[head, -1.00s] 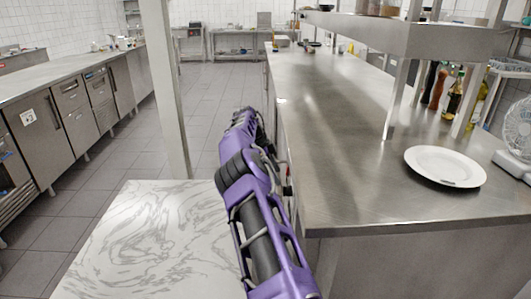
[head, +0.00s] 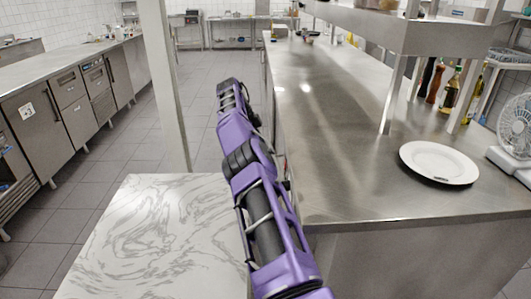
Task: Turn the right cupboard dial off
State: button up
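No dial that I can make out shows in the head view. The right-hand steel counter (head: 335,120) has its aisle-side front seen almost edge-on and partly covered by my purple arm, so any dial there is hidden. The left row of steel cupboards (head: 32,125) has doors and drawers with small dark panels, too small to read. My arm reaches forward along the aisle side of the right counter. I cannot make out any gripper fingers at its far end.
A white marble-patterned tabletop (head: 165,235) lies in front, left of my arm. A pale post (head: 165,85) stands behind it. A white plate (head: 438,162), several bottles and a fan (head: 515,125) are on the right. The tiled aisle floor (head: 205,85) is clear.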

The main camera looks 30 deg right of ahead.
jog(key=w+a+r+m+t+y, duration=0.1)
jog(key=w+a+t+y, duration=0.2)
jog(key=w+t, duration=0.35)
jog(key=w+a+r+m+t+y, duration=0.1)
jog(key=w+a+t+y, duration=0.15)
jog(key=w, duration=0.75)
jog(key=w+d+r+m+t+p, duration=0.1)
jog(key=w+r+m+t, duration=0.3)
jog(key=w+r+t, duration=0.15)
jog(key=d+r+m+t+h, duration=0.3)
jog(key=d+r+m+h, duration=0.35)
jog(key=d+m, duration=0.3)
jog(key=s+d+m+g+h, duration=0.4)
jog(key=d+m, duration=0.1)
jog(key=m, duration=0.3)
jog(key=m+g+y+p, duration=0.2)
jog(key=m+g+y, duration=0.3)
jog(key=m+g, duration=0.7)
send_near(284, 182)
jog(key=shift+n+g, duration=0.45)
jog(key=x, duration=0.3)
jog(key=b+x, duration=0.1)
jog(key=x, duration=0.2)
jog(key=w+x, duration=0.1)
jog(key=x, duration=0.3)
jog(key=shift+f+b, duration=0.2)
jog(key=shift+b, duration=0.1)
